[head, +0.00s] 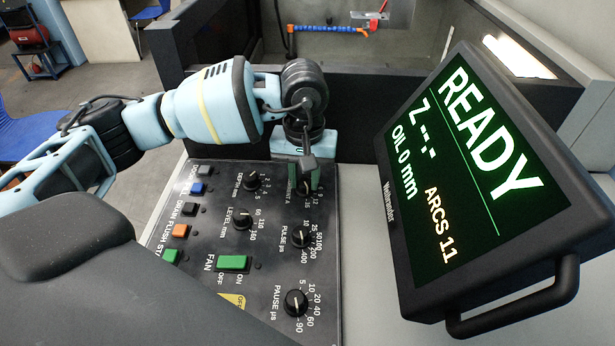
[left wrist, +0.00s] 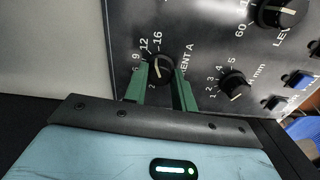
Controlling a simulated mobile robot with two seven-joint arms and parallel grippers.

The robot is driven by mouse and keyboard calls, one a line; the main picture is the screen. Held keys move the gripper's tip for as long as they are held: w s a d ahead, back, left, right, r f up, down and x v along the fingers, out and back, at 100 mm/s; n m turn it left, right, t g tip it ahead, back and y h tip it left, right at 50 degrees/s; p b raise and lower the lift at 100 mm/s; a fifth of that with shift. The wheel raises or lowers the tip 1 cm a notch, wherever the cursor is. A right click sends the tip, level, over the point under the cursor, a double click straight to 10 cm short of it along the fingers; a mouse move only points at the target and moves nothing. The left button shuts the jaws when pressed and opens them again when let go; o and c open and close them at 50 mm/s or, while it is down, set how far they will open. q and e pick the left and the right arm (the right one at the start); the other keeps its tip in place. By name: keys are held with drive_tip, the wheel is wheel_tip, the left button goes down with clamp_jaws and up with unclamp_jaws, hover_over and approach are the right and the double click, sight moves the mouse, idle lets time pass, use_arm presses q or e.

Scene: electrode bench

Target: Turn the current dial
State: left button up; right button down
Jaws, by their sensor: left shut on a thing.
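The current dial (left wrist: 160,70) is a round black knob with a pale pointer line, on the dark panel with a number scale around it. The letters "ENT A" show beside it in the left wrist view. My left gripper (head: 307,178) is over the dial at the panel's far right corner, with its green fingers on either side of the knob, shut on it. In the head view the fingers hide most of the dial (head: 304,191). My right gripper is not in view.
The panel (head: 200,290) also carries a depth dial (head: 252,181), a level dial (head: 243,219), a pulse dial (head: 303,237), a pause dial (head: 296,302), a green fan switch (head: 232,263) and several buttons. A tilted monitor (head: 470,180) reading READY stands close on the right.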

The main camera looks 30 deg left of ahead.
sight(305, 181)
use_arm(q)
drive_tip(key=shift+m+b, duration=0.45)
drive_tip(key=shift+m, duration=0.45)
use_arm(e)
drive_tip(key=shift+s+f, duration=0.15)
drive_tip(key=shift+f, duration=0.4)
use_arm(q)
drive_tip(key=shift+r, duration=0.1)
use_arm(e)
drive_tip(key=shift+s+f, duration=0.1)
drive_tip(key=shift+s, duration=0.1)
use_arm(q)
drive_tip(key=o, duration=0.7)
drive_tip(key=shift+o, duration=1.4)
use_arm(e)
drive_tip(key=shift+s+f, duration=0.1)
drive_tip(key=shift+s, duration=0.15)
use_arm(q)
wheel_tip(305, 181, up, 7)
drive_tip(key=shift+r, duration=0.4)
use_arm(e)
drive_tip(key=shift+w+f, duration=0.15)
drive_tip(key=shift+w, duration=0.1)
